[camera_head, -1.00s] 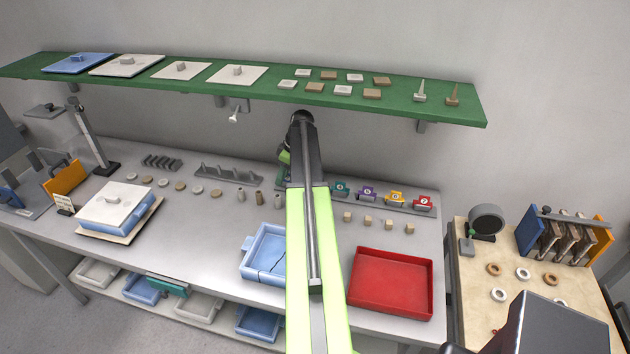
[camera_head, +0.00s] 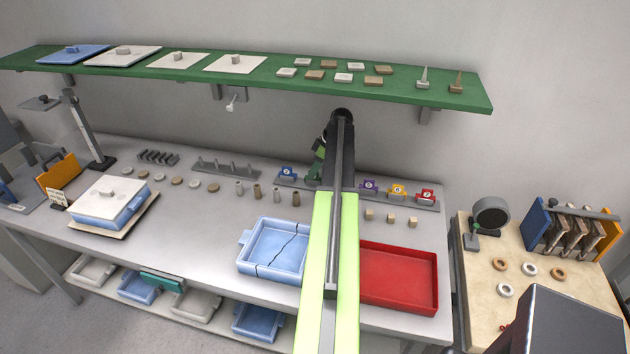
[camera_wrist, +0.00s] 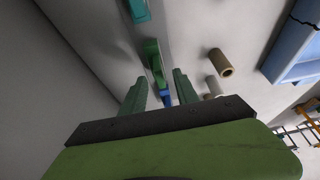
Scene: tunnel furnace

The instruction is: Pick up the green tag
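The green tag (camera_wrist: 153,60) shows in the wrist view just ahead of my gripper, near the line between the two fingers. My gripper (camera_wrist: 159,78) is open, with its fingers apart and nothing seen held between them. A blue tag (camera_wrist: 166,97) shows lower, between the fingers, and a teal tag (camera_wrist: 139,10) shows at the top edge. In the head view my arm hides the green tag, and only part of my gripper (camera_head: 316,168) shows beside the arm. The blue tag (camera_head: 288,173) stands left of it on the rack.
Purple (camera_head: 370,187), yellow (camera_head: 397,191) and red (camera_head: 427,196) tags stand to the right. Small cylinders (camera_head: 257,192) stand left of the tags. A cracked blue tray (camera_head: 246,262) and a red tray (camera_head: 432,305) lie in front. A green shelf (camera_head: 200,80) hangs above.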

